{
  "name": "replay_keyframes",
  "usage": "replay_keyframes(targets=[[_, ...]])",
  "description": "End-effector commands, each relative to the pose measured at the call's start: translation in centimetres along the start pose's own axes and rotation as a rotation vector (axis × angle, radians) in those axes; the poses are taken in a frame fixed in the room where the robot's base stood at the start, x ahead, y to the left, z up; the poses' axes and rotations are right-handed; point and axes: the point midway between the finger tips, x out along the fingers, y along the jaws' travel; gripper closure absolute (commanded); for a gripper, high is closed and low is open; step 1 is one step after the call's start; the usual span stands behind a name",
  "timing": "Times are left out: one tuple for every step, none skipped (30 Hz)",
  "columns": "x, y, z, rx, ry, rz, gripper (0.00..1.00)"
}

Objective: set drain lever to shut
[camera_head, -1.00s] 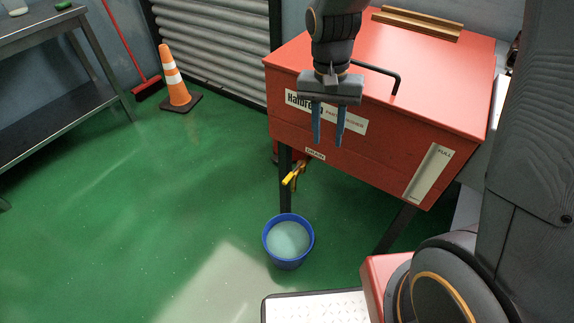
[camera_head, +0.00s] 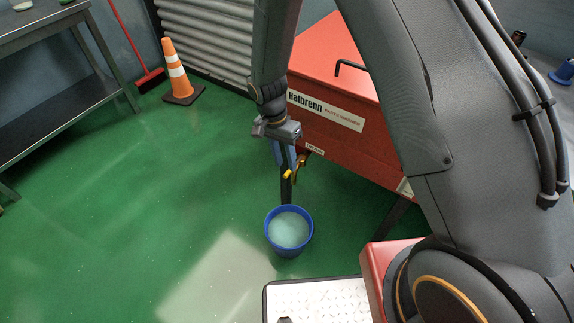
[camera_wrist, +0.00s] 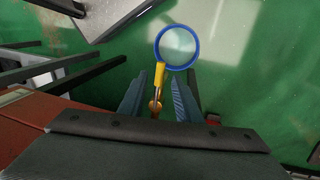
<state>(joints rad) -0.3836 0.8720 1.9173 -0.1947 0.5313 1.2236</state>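The drain lever, a yellow handle on a brass valve (camera_head: 290,174), sticks out below the red parts washer (camera_head: 350,130) near its DRAIN label. In the wrist view the yellow lever (camera_wrist: 160,76) points away from the valve, toward the blue bucket. My gripper (camera_head: 284,160) points down beside the lever in the head view, its blue fingers partly overlapping the valve. In the wrist view my gripper (camera_wrist: 158,92) is open, with the lever and brass valve seen between its two fingers. I cannot tell whether either finger touches the lever.
A blue bucket (camera_head: 267,236) holding pale liquid stands on the green floor below the valve. The washer's dark legs (camera_head: 393,216) stand near it. An orange cone (camera_head: 175,70) and a red broom (camera_head: 150,78) are at the back left. The floor at left is clear.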

Motion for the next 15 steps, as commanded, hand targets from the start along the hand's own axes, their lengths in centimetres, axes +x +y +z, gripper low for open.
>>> replay_keyframes(targets=[[0.8,0.1,0.1,0.001,-0.002,0.002,0.69],[1.1,0.1,0.0,0.001,-0.002,0.002,0.69],[1.6,0.1,0.0,0.001,-0.002,0.002,0.69],[1.9,0.1,0.0,0.001,-0.002,0.002,0.69],[2.1,0.1,0.0,0.001,-0.001,0.001,0.69],[2.4,0.1,0.0,0.001,-0.001,0.001,0.69],[2.5,0.1,0.0,0.0,-0.001,0.001,0.69],[2.7,0.1,0.0,0.0,-0.001,0.0,0.69],[2.8,0.1,0.0,0.0,0.0,0.0,0.69],[2.9,0.1,0.0,0.0,0.0,0.0,0.69],[2.9,0.0,0.0,0.0,0.0,0.0,0.69],[2.9,0.0,0.0,0.0,0.0,0.0,0.69],[2.9,0.0,0.0,0.0,0.0,0.0,0.69],[2.9,0.0,0.0,0.0,0.0,0.0,0.69],[2.9,0.0,0.0,-0.001,0.0,0.0,0.69]])
